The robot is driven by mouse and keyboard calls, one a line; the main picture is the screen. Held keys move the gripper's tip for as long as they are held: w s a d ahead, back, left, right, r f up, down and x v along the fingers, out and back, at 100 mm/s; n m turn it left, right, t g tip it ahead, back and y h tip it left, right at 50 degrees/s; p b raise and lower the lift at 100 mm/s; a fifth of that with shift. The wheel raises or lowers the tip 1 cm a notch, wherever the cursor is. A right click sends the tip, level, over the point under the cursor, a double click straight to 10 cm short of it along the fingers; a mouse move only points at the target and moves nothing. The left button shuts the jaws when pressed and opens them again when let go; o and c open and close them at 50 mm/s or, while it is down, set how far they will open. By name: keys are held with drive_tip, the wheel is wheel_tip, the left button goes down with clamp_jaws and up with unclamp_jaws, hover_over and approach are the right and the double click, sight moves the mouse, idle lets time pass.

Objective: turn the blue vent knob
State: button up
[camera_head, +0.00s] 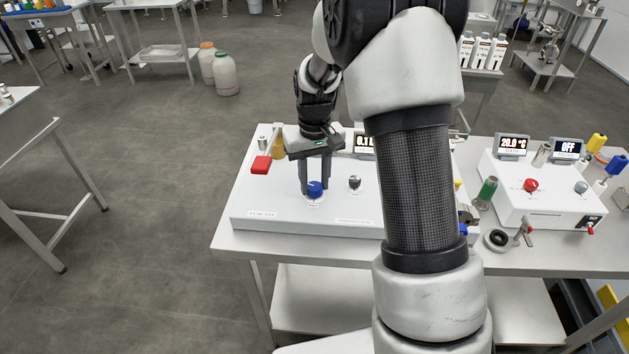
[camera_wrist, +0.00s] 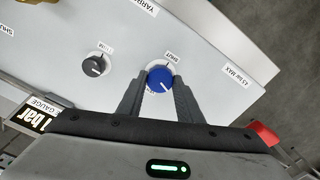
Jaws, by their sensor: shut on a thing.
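The blue vent knob (camera_head: 315,188) sits on the white panel (camera_head: 264,200), near its front left. In the wrist view the knob (camera_wrist: 160,78) shows a white pointer line and a "SHUT" label beside it. My gripper (camera_head: 316,184) comes down from above with its fingers at the knob. In the wrist view my gripper (camera_wrist: 158,84) has one finger on each side of the knob and is shut on it. The finger in front hides a little of the knob's edge.
A dark grey knob (camera_head: 355,183) sits just right of the blue one. A red block-like part (camera_head: 261,165) stands at the panel's left. A lit display (camera_head: 365,145) is behind, partly hidden by my arm. A second white unit (camera_head: 540,195) stands farther right.

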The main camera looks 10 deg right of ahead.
drive_tip(key=m, duration=0.3)
drive_tip(key=shift+m, duration=0.3)
drive_tip(key=m, duration=0.3)
drive_tip(key=shift+m, duration=0.3)
drive_tip(key=m+p, duration=0.2)
drive_tip(key=m, duration=0.4)
drive_tip(key=shift+m, duration=0.3)
drive_tip(key=o, duration=1)
drive_tip(key=shift+o, duration=0.2)
drive_tip(key=shift+r, duration=0.15)
